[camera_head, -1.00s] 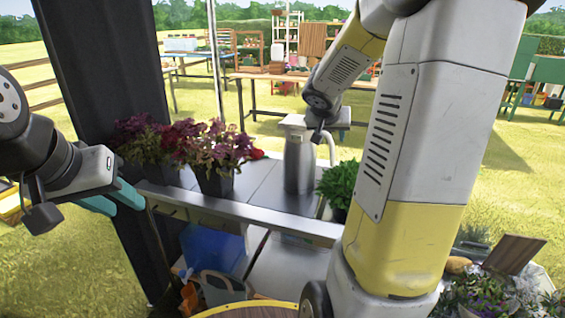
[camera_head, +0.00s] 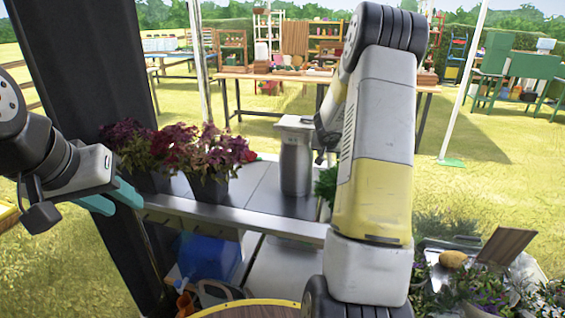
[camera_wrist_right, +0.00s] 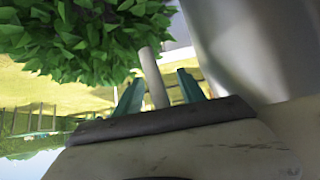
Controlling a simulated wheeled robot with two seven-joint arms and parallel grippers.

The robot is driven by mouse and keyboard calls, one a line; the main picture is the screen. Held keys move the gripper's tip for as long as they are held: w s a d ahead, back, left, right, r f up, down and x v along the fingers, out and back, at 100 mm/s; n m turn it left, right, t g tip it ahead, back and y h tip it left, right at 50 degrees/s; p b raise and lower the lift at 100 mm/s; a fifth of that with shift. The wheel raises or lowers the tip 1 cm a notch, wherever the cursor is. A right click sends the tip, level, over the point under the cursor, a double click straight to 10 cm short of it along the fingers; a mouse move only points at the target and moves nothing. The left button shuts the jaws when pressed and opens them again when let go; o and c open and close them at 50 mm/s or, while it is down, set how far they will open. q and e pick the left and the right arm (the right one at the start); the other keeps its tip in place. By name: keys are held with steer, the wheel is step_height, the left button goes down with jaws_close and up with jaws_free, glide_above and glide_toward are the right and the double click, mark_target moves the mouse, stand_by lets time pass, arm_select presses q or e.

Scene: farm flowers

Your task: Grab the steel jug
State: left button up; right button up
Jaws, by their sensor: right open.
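The steel jug (camera_head: 296,168) stands upright on the grey metal table, with a pale top. Its grey body (camera_wrist_right: 235,40) fills the upper right of the right wrist view. My right gripper (camera_wrist_right: 159,77) is open, its teal fingers either side of a pale upright bar that looks like the jug's handle (camera_wrist_right: 151,72). I cannot tell whether they touch it. In the head view my right arm hides most of that gripper and the jug's right side. My left gripper (camera_head: 114,200) is open and empty, left of the table's front edge.
Potted purple flowers (camera_head: 212,165) stand left of the jug. A green plant (camera_head: 326,184) is close on its right and fills the top of the right wrist view (camera_wrist_right: 85,35). A dark post (camera_head: 85,70) rises at left. The table (camera_head: 255,193) is bare between flowers and jug.

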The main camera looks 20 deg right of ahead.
steer(key=shift+w+d+f, duration=0.1)
steer(key=shift+w+f, duration=0.05)
steer(key=shift+f, duration=0.05)
jaws_close()
steer(key=shift+r, duration=0.15)
stand_by(1.1)
